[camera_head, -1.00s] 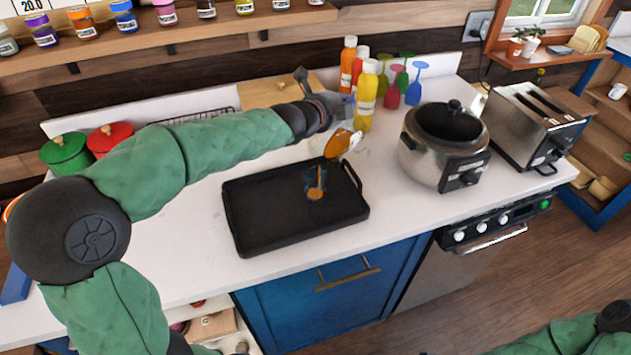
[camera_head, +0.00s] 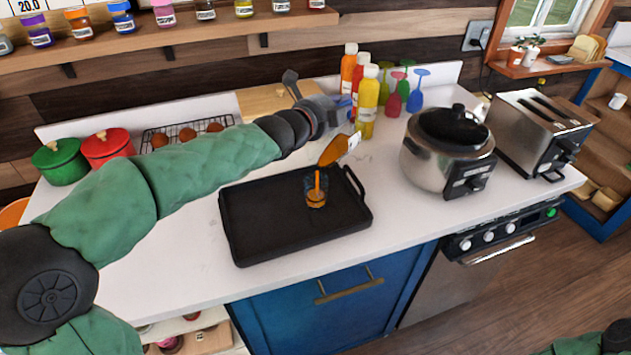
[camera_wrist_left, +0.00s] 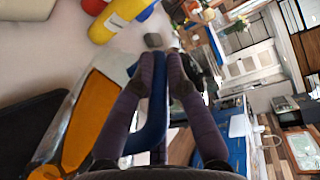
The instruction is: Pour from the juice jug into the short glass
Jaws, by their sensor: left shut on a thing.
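The juice jug (camera_head: 333,151) is clear with orange juice inside and hangs tipped steeply above the black tray. Its blue handle shows in the left wrist view (camera_wrist_left: 157,128), with the jug's orange juice (camera_wrist_left: 92,122) beside it. My left gripper (camera_head: 344,104) is shut on that handle; its dark fingers (camera_wrist_left: 162,68) close around it. The short glass (camera_head: 316,198) stands upright on the tray, below and slightly left of the jug. A thin orange stream enters the glass, and orange juice shows in it. My right gripper is out of view.
The black tray (camera_head: 250,235) lies on the white counter. Sauce bottles (camera_head: 367,103) and coloured upturned glasses (camera_head: 415,92) stand behind the jug. A cooker (camera_head: 435,165) and a toaster (camera_head: 525,135) stand at right. Bare counter lies left of the tray.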

